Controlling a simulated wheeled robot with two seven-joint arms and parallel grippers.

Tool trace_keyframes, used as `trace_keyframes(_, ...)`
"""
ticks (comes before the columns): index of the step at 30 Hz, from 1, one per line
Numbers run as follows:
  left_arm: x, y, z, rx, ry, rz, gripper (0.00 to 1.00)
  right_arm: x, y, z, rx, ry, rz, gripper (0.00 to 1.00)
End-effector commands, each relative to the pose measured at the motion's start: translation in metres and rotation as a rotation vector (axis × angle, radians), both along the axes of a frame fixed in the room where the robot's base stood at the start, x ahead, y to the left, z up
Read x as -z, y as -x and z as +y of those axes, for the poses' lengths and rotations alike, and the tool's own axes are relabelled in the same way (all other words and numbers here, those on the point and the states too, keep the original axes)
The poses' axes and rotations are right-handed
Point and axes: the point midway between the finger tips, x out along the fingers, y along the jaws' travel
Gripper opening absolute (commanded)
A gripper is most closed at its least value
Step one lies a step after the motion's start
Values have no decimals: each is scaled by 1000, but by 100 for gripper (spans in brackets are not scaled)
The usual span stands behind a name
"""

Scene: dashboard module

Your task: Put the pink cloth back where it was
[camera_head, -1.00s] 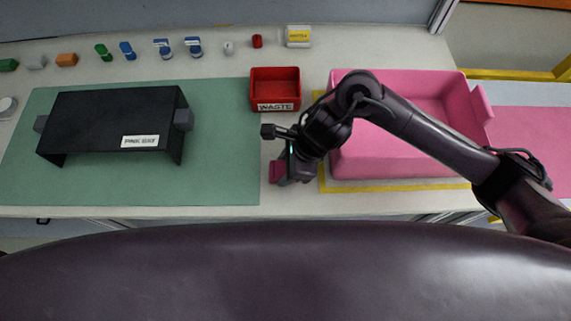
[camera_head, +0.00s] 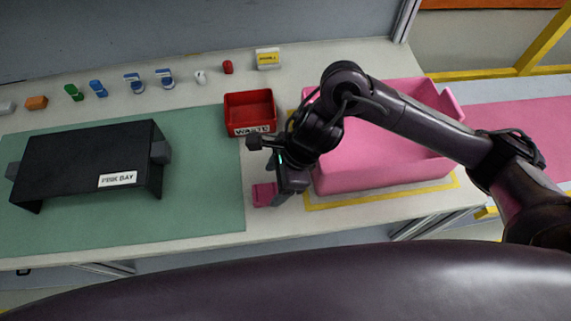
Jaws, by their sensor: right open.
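A small folded magenta-pink piece, which looks like the pink cloth (camera_head: 263,194), lies on the pale bench top between the green mat and the pink tub. My right gripper (camera_head: 279,198) points down right beside it, with its jaws open. The gripper hides part of the cloth's right side, and I cannot tell whether they touch. My left gripper is out of view.
A pink tub (camera_head: 345,180) stands right of my gripper, under my right arm. A red waste bin (camera_head: 248,131) is behind. A black labelled bay (camera_head: 85,160) stands on the green mat (camera_head: 205,215). Several small items line the back.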

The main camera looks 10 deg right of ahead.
Motion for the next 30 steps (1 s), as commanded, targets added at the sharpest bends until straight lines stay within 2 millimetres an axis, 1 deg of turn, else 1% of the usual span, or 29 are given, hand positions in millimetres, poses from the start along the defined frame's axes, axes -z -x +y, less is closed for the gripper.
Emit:
trace_keyframes(1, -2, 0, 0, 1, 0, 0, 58, -12, -2, -5, -2, 3, -9, 67)
trace_keyframes(6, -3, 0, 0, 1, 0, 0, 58, -41, -2, -17, 0, 2, -8, 67)
trace_keyframes(12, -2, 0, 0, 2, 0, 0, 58, -61, -1, -25, 0, 1, -2, 67)
trace_keyframes(17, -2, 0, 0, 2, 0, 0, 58, -66, 0, -28, 1, 1, 1, 67)
trace_keyframes(30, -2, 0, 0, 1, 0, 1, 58, -66, 0, -27, 0, 0, 1, 67)
